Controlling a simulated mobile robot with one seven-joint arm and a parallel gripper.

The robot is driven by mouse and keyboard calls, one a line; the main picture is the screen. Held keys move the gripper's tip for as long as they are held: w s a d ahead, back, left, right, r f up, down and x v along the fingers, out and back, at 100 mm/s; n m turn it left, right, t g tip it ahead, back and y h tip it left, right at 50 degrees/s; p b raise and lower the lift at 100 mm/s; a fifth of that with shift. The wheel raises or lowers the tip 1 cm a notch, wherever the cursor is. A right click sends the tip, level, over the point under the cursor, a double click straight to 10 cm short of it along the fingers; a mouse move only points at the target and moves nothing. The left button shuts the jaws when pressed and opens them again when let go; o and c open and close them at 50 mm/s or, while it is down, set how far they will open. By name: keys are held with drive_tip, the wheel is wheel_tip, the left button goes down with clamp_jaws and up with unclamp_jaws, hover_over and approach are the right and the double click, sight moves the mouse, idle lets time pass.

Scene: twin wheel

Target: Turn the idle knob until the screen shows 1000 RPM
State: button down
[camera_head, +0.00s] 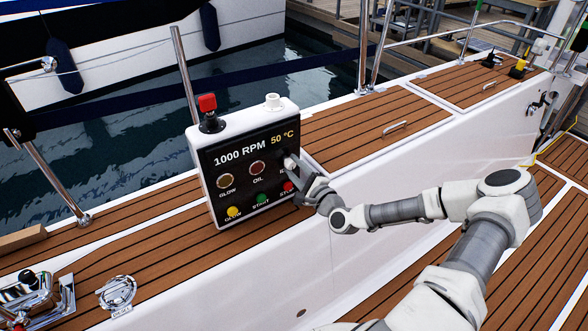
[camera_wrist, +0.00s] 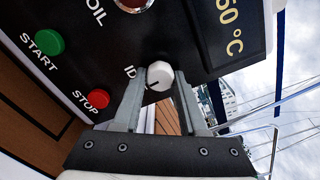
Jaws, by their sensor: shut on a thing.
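The control box (camera_head: 215,171) stands upright on the boat's side deck. Its screen (camera_head: 239,152) reads 1000 RPM and 50 °C. The white idle knob (camera_wrist: 160,75) is on the panel's right side, with a dark pointer line on its face. My gripper (camera_wrist: 159,92) is shut on the knob, one finger on each side. In the head view my gripper (camera_head: 297,173) reaches the panel from the right and covers part of the knob and its label.
Green start button (camera_wrist: 49,42) and red stop button (camera_wrist: 97,98) sit near the fingers. A red-topped lever (camera_head: 208,108) stands on the box's top left. Metal rails (camera_head: 185,75) and water lie behind. Teak deck surrounds the box.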

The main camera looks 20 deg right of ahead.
drive_tip(key=m+b, duration=0.1)
drive_tip(key=m, duration=0.3)
drive_tip(key=shift+f+m+b, duration=0.15)
drive_tip(key=shift+m+b, duration=0.15)
drive_tip(key=shift+b, duration=0.05)
drive_tip(key=shift+a+m+b, duration=0.1)
drive_tip(key=shift+m+b, duration=0.6)
drive_tip(key=shift+m, duration=1.1)
drive_tip(key=shift+c, duration=2.2)
unclamp_jaws()
drive_tip(key=shift+s, duration=0.15)
drive_tip(key=s+d, duration=0.3)
drive_tip(key=s, duration=1.4)
drive_tip(key=shift+d+p, duration=0.2)
drive_tip(key=shift+p, duration=0.25)
